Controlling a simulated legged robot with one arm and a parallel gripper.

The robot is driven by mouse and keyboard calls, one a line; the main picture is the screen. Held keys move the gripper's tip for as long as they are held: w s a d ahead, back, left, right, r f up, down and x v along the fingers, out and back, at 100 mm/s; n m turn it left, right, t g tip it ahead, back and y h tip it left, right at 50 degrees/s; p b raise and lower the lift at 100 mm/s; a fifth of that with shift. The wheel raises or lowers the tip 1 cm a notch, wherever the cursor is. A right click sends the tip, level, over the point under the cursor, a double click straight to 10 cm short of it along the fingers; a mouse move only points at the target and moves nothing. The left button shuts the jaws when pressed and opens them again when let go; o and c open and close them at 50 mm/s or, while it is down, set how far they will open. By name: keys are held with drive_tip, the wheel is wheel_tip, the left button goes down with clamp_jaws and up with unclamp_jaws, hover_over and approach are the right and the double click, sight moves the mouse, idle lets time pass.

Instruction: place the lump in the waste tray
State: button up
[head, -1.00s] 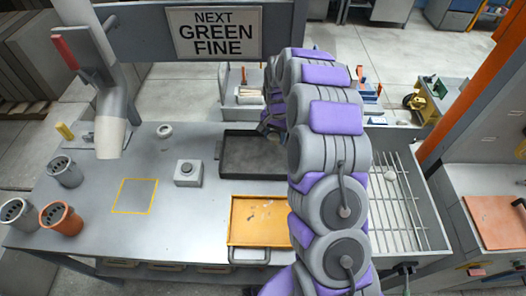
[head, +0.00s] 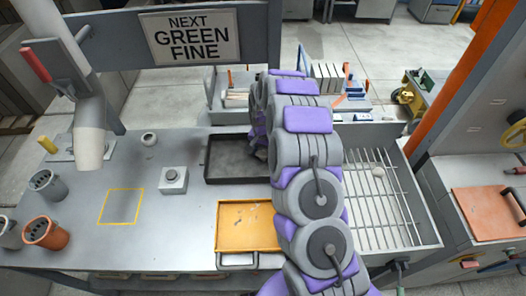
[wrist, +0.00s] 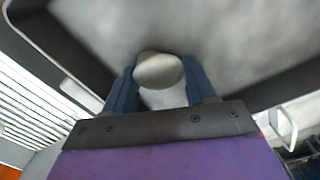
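In the wrist view a pale, rounded lump (wrist: 160,72) sits between the blue fingers of my gripper (wrist: 161,88), which appear to touch it on both sides. Below is the grey floor of a dark-rimmed tray (wrist: 75,60). Whether the lump touches that floor I cannot tell. In the head view this is the black tray (head: 225,160) at the back middle of the table. My arm hides its right part and most of my gripper there. No tray carries a readable waste label.
An orange tray (head: 247,228) lies in front of the black one. Right of my arm is a barred rack (head: 390,215) with a small pale lump (head: 378,170) on it.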

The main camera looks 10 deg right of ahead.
sight(261, 151)
drive_tip(key=o, duration=0.4)
drive_tip(key=shift+a, duration=1.05)
drive_tip(key=shift+o, duration=0.2)
drive_tip(key=shift+a, duration=0.4)
drive_tip(key=shift+d, duration=0.95)
drive_tip(key=shift+d+r, duration=0.25)
drive_tip(key=shift+r, duration=0.2)
drive_tip(key=r, duration=0.2)
drive_tip(key=a+r, duration=0.1)
drive_tip(key=r, duration=0.2)
drive_tip(key=a+r+p, duration=0.1)
drive_tip(key=r, duration=0.1)
drive_tip(key=shift+r, duration=0.25)
drive_tip(key=s+r+n, duration=0.4)
drive_tip(key=s+r, duration=1.3)
drive_tip(key=r, duration=0.1)
drive_tip(key=s+r+n+g, duration=0.1)
drive_tip(key=s+r+n, duration=0.1)
drive_tip(key=s, duration=2.5)
drive_tip(key=shift+d+r+n+g, duration=0.2)
drive_tip(key=shift+r+n+g, duration=0.2)
drive_tip(key=shift+r, duration=0.2)
